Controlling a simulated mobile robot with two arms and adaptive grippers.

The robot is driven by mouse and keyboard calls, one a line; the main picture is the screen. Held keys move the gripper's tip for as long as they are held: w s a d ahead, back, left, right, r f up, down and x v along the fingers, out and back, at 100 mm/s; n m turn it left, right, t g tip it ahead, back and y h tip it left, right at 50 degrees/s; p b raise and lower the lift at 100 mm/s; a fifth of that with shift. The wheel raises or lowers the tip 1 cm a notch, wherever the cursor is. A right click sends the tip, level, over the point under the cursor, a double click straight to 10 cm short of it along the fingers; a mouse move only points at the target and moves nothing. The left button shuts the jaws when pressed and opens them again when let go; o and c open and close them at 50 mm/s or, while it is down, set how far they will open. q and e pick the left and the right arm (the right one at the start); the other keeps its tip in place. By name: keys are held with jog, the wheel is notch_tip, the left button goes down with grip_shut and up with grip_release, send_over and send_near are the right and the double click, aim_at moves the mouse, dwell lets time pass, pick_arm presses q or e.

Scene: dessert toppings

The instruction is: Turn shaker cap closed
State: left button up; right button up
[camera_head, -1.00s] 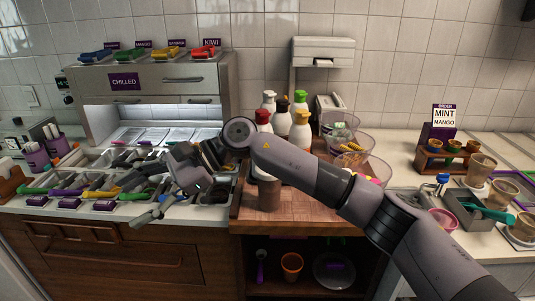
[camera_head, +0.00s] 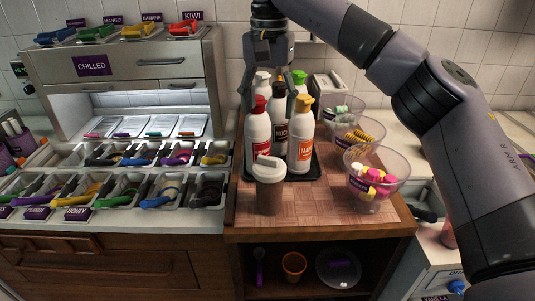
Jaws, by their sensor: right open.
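The shaker (camera_head: 269,196) stands upright on the wooden counter in front of the bottles. It has a brown body and a pale cap (camera_head: 268,168) with a small raised spout. I cannot tell how far the cap is turned. My right gripper (camera_head: 268,90) hangs from the top of the view, fingers down and spread. It is open and shows no object in its grasp. It appears above and behind the shaker, in line with the sauce bottles, and apart from the cap. My left gripper is not in view.
Several sauce bottles (camera_head: 300,140) stand on a black tray just behind the shaker, close below my right gripper. Clear bowls of toppings (camera_head: 390,168) line the right side. Topping bins (camera_head: 150,190) fill the left. The wooden board (camera_head: 325,215) is bare right of the shaker.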

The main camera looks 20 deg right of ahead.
send_over(268, 157)
notch_tip(268, 157, down, 5)
jog(key=shift+r, duration=0.2)
notch_tip(268, 157, down, 5)
jog(key=shift+s+r+p, duration=0.1)
jog(key=shift+p, duration=0.2)
notch_tip(268, 157, down, 2)
jog(key=shift+f, duration=0.6)
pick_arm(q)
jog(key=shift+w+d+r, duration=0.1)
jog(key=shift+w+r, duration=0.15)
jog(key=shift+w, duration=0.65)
pick_arm(e)
jog(key=shift+c, duration=0.5)
